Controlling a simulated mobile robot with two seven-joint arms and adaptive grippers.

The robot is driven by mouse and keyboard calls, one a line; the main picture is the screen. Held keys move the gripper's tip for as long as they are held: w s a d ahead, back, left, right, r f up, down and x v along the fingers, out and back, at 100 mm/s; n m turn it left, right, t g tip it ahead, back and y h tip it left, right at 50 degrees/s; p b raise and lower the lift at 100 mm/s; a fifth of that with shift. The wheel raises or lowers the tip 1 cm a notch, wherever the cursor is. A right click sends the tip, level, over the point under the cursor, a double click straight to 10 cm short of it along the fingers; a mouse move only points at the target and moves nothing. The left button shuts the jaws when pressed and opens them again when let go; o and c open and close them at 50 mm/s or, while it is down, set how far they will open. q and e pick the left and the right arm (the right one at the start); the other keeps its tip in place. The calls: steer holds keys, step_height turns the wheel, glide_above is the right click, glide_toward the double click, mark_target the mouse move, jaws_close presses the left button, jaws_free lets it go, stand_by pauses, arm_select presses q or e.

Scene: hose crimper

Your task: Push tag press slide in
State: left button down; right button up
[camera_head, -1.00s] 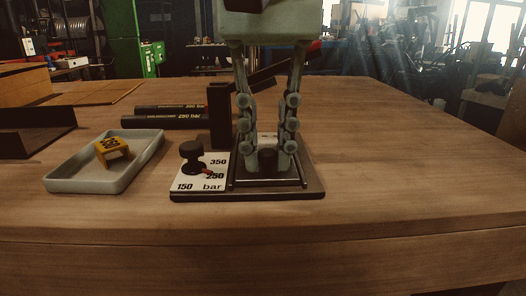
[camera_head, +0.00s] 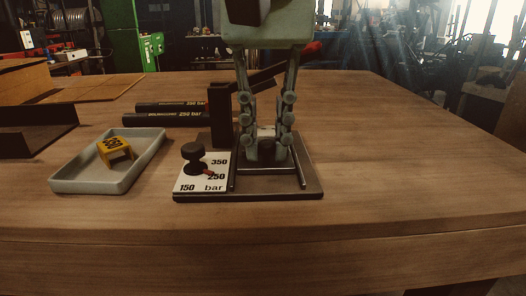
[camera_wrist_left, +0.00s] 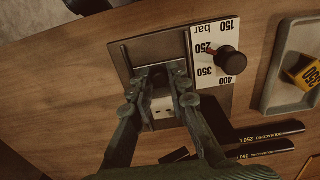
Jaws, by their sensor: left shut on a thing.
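The tag press (camera_head: 312,188) stands near the table's front edge, with a dark base, two rails and a black upright post (camera_head: 220,115). My left gripper (camera_head: 267,154) reaches down from above over the rails, its fingers closed around the slide's dark knob, which is mostly hidden in the head view. In the left wrist view the gripper (camera_wrist_left: 160,72) is over the rails and the pale slide block (camera_wrist_left: 162,110) shows between the fingers. My right gripper is not in view.
A black dial knob (camera_head: 193,152) stands on a white bar scale beside the press. A grey tray (camera_head: 140,175) holds a yellow tag (camera_head: 115,149). Two black hoses (camera_head: 165,120) lie behind. A red-tipped lever (camera_head: 312,48) rises behind my gripper. The table to the right is clear.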

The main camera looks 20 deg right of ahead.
mark_target(265, 132)
arm_select(q)
steer(key=shift+w+d+p, duration=0.2)
steer(key=shift+w+p, duration=0.3)
steer(key=shift+w, duration=0.15)
steer(key=shift+w+d+p, duration=0.2)
steer(key=shift+w+p, duration=0.25)
steer(key=shift+w, duration=0.25)
steer(key=shift+w+d+p, duration=0.2)
steer(key=shift+w+p, duration=0.3)
steer(key=shift+w, duration=0.15)
steer(key=c, duration=0.7)
jaws_free()
step_height(265, 132, up, 2)
steer(key=shift+r+p, duration=0.2)
steer(key=shift+p, duration=0.9)
steer(key=shift+r+p, duration=0.3)
steer(key=shift+r, duration=3.05)
steer(key=shift+f, duration=0.1)
